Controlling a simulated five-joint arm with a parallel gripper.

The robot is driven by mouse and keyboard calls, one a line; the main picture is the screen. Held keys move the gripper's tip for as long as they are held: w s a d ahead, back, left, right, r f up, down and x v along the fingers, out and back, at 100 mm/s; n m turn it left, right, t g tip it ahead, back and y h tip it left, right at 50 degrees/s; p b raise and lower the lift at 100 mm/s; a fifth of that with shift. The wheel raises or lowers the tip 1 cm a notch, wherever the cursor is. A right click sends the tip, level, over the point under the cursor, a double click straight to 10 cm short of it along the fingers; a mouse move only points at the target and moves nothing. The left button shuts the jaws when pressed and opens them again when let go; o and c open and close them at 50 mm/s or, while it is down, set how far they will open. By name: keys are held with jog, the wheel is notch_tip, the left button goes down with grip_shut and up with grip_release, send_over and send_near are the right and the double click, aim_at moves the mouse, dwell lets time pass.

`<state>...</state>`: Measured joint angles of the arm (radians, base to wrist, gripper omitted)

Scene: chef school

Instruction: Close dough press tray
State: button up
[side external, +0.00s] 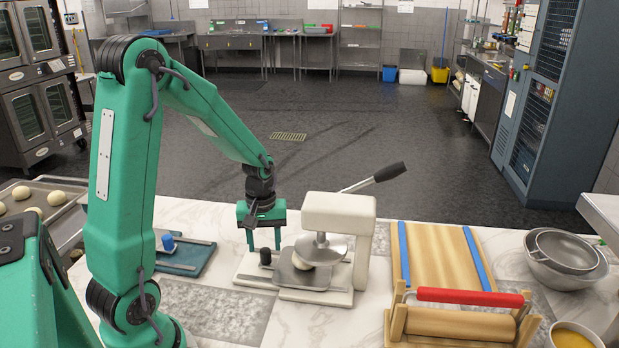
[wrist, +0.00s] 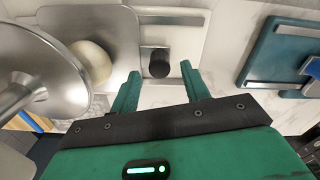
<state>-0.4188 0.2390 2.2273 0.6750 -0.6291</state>
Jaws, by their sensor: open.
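The dough press (side external: 338,225) is a cream body with a raised grey lever and a round metal press plate (side external: 321,247). Its metal tray (side external: 287,274) sticks out to the left on the base, with a pale dough ball (wrist: 90,62) on it, beside and partly behind the press plate's edge in the wrist view. A black knob (wrist: 159,62) stands at the tray's outer end. My gripper (side external: 263,249) is open above the tray's knob end. In the wrist view, the knob appears between my open fingers (wrist: 160,70); contact cannot be told.
A teal board with a blue-handled tool (side external: 186,255) lies left of the press. A wooden board with a red-handled roller (side external: 455,300) stands right. Metal bowls (side external: 566,258) and a yellow-filled bowl (side external: 576,336) are far right. A baking tray with dough balls (side external: 40,205) is far left.

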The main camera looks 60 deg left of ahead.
aim_at(265, 250)
jog(key=shift+r, duration=2.5)
jog(key=m, duration=0.6)
jog(key=shift+m, duration=0.4)
jog(key=m, duration=1)
jog(key=shift+m, duration=0.4)
jog(key=m, duration=0.6)
jog(key=shift+f, duration=0.2)
jog(key=shift+d+f, duration=0.1)
jog(key=shift+f, duration=3.7)
